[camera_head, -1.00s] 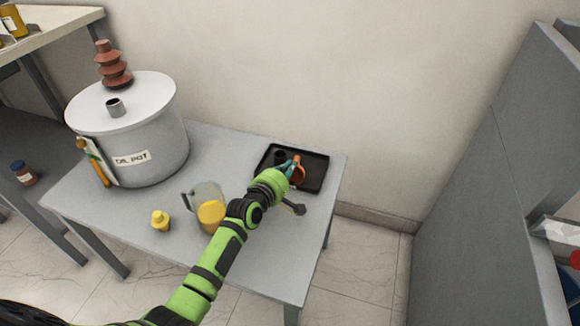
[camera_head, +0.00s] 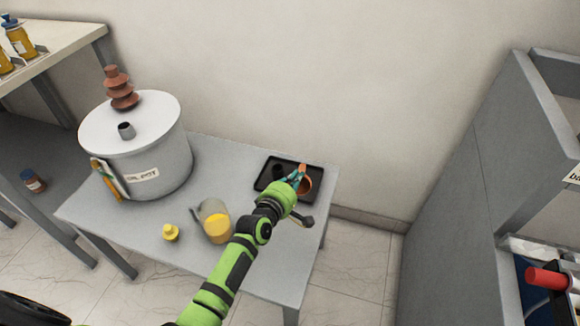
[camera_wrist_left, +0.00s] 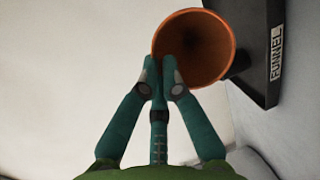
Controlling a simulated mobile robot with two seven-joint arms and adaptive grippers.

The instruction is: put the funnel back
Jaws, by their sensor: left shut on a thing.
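The orange funnel (camera_head: 305,185) is at the right part of the black tray (camera_head: 268,173) on the grey table. In the left wrist view the funnel's round mouth (camera_wrist_left: 195,45) faces the camera, beside the tray (camera_wrist_left: 256,75) with its "FUNNEL" label (camera_wrist_left: 277,52). My left gripper (camera_head: 298,174) is shut on the funnel's rim; its teal fingers (camera_wrist_left: 160,65) meet there. I cannot tell whether the funnel touches the tray. My arm and gripper hide part of the tray's front. My right gripper is not in view.
The "OIL POT" (camera_head: 140,145) stands at the table's left, with a brown ribbed bushing (camera_head: 120,90) on its lid. A grey shelf unit (camera_head: 480,170) is at the right.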

